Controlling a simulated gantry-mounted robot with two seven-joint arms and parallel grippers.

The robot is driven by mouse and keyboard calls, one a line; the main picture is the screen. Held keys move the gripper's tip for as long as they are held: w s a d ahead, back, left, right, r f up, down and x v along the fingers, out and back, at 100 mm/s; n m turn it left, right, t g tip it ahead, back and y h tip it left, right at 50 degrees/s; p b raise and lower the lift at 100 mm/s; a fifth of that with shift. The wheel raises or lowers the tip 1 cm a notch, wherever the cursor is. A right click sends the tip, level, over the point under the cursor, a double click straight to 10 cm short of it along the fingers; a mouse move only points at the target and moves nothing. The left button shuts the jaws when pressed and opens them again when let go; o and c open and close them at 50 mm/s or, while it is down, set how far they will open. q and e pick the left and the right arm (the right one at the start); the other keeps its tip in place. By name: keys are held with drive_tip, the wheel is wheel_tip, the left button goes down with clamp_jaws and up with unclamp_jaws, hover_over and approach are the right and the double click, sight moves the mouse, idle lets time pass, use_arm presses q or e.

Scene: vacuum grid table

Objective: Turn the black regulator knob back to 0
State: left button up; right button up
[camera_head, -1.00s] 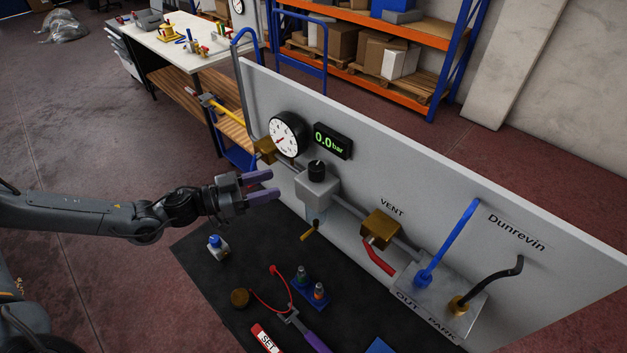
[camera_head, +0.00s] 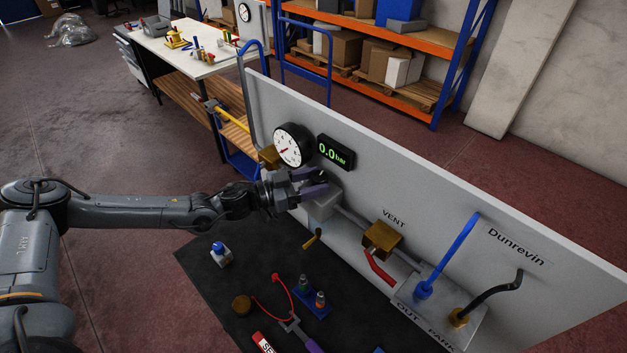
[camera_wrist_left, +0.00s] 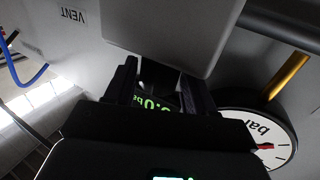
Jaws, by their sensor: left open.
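The black regulator knob is hidden by my left gripper (camera_head: 312,182) in the head view. The grey regulator body (camera_head: 323,206) shows just below the fingers. My left gripper is open, its purple-tipped fingers reaching to where the knob sits on top of the body; whether they touch it I cannot tell. In the left wrist view the open fingers (camera_wrist_left: 160,88) frame a dark gap below the grey body (camera_wrist_left: 160,30), with part of the green display behind. The display (camera_head: 335,152) reads 0.0 bar. The round gauge (camera_head: 292,146) has a red needle. My right gripper is not in view.
The white panel (camera_head: 420,170) stands close behind the gripper. To the right are the brass vent block (camera_head: 382,239) with a red lever, a blue hose (camera_head: 450,255) and a black hose (camera_head: 488,297). Small parts, including a red cable (camera_head: 277,290), lie on the black mat (camera_head: 210,290).

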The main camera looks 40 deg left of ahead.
use_arm(q)
drive_tip(key=c, duration=0.8)
drive_tip(key=shift+d+y, duration=0.1)
drive_tip(key=shift+y, duration=0.2)
